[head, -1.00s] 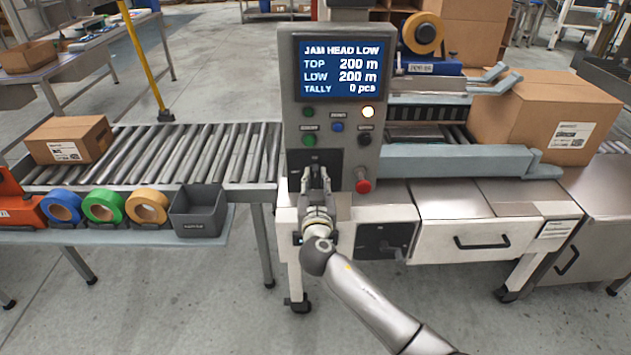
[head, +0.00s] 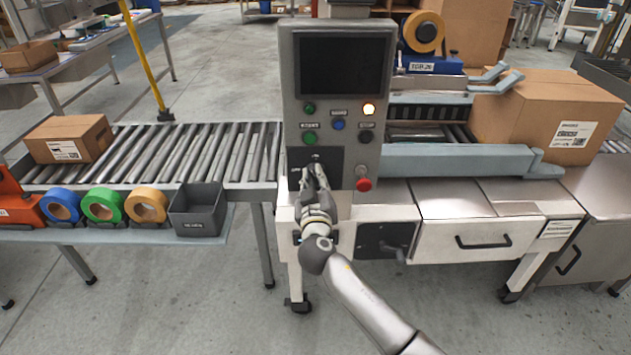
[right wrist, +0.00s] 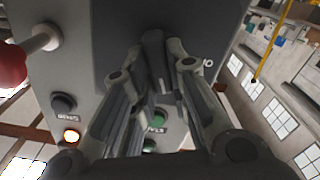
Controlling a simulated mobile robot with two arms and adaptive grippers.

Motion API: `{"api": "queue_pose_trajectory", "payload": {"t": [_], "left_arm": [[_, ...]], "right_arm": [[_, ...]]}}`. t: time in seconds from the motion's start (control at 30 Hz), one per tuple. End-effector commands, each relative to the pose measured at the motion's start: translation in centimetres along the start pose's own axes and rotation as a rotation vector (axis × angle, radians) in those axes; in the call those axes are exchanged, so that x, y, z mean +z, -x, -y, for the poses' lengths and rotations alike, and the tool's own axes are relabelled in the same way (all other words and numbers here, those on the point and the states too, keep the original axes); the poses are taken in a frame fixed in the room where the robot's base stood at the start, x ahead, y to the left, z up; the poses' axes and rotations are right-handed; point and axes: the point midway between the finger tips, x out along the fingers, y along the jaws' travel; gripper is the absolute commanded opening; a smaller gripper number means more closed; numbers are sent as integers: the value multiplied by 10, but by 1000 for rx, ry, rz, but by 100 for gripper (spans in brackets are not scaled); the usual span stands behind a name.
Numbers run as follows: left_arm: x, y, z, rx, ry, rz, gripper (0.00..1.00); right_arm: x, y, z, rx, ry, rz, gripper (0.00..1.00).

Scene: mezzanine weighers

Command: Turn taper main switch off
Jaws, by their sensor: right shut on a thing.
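The taper's grey control panel (head: 370,60) stands in the middle of the head view, with its screen (head: 331,66) dark. The main switch's black plate (head: 333,157) is low on the panel. My right gripper (head: 315,172) is at this plate, its fingers tilted to the left at the tips. In the right wrist view the fingers (right wrist: 155,85) are closed around the dark switch knob (right wrist: 153,45). The knob is mostly hidden by the fingers in the head view. My left gripper is not in view.
A red stop button (head: 363,184) sits just right of the switch, close to my gripper. Green, blue and black buttons and a lit lamp (head: 369,109) are above. A grey bin (head: 200,221) and tape rolls are on the shelf to the left.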

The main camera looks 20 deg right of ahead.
Motion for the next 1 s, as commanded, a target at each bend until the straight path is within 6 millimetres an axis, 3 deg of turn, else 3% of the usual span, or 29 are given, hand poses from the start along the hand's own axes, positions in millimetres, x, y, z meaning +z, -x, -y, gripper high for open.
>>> {"api": "queue_pose_trajectory", "payload": {"t": [1.0], "left_arm": [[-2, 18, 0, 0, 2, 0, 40]], "right_arm": [[0, 0, 5, -1, 942, -1, 0]]}}
